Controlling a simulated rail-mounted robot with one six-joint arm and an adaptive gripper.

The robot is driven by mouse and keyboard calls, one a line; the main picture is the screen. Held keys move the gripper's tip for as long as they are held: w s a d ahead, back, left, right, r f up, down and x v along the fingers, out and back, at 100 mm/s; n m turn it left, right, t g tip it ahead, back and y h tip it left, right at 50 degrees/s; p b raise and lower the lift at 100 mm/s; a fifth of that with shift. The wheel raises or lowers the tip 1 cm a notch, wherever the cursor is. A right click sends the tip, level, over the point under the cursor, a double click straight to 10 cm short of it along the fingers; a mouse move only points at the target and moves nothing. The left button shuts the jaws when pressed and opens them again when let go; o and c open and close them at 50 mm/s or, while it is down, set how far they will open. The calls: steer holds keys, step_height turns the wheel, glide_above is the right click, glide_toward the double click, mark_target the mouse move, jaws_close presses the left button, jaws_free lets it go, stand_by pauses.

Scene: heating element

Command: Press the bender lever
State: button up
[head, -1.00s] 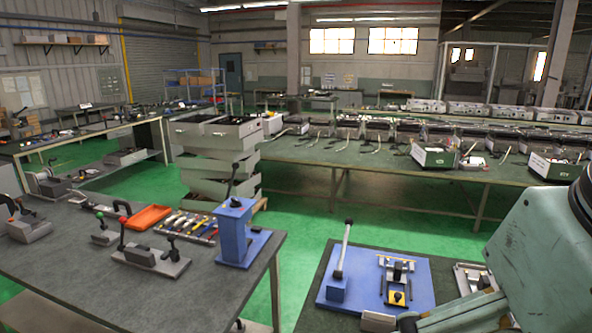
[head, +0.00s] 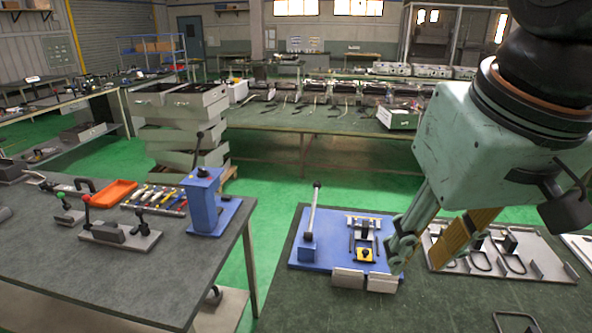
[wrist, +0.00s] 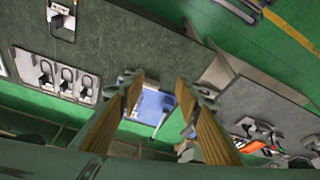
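A blue base plate (head: 320,262) lies on the right workbench, with a grey lever (head: 312,212) standing upright at its left side and a bending fixture (head: 364,240) at its right. My gripper (head: 424,258) is to the right of the lever, above the bench, with nothing between its fingers. In the wrist view my gripper (wrist: 160,80) is open, and the blue plate (wrist: 153,103) and lever rod (wrist: 160,122) show between the fingers, farther off. Part of the plate is hidden by the fingers there. Another blue stand (head: 203,205) with a dark lever is on the left table.
A metal tray with wire loops (head: 500,254) lies right of my gripper. An orange tray (head: 114,193) and several tools lie on the left table. A green-floored gap separates the two tables.

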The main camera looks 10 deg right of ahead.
steer(key=w, duration=0.1)
steer(key=w+r, duration=0.1)
steer(key=w, duration=0.1)
steer(key=w+r, duration=0.1)
steer(key=w, duration=0.1)
steer(key=shift+w+p, duration=0.1)
steer(key=shift+p, duration=0.2)
jaws_close()
steer(key=w+r+m+p, duration=0.1)
steer(key=w+p, duration=0.1)
steer(key=w, duration=1.3)
steer(key=w+r+m+p, duration=0.1)
steer(key=w+r+p, duration=0.1)
steer(key=w, duration=1.4)
steer(key=w+f+p, duration=0.1)
steer(key=w+f, duration=0.4)
steer(key=w, duration=0.5)
steer(key=w+a+f+m+p, duration=0.1)
steer(key=w+f, duration=0.5)
steer(key=w, duration=0.4)
steer(key=w+f+h+p, duration=0.1)
steer(key=w+f+p, duration=0.1)
steer(key=w+f, duration=0.3)
steer(key=w, duration=0.4)
steer(key=shift+w+a+f+g, duration=0.3)
steer(key=shift+w+a+f, duration=0.05)
steer(key=shift+w+f, duration=0.05)
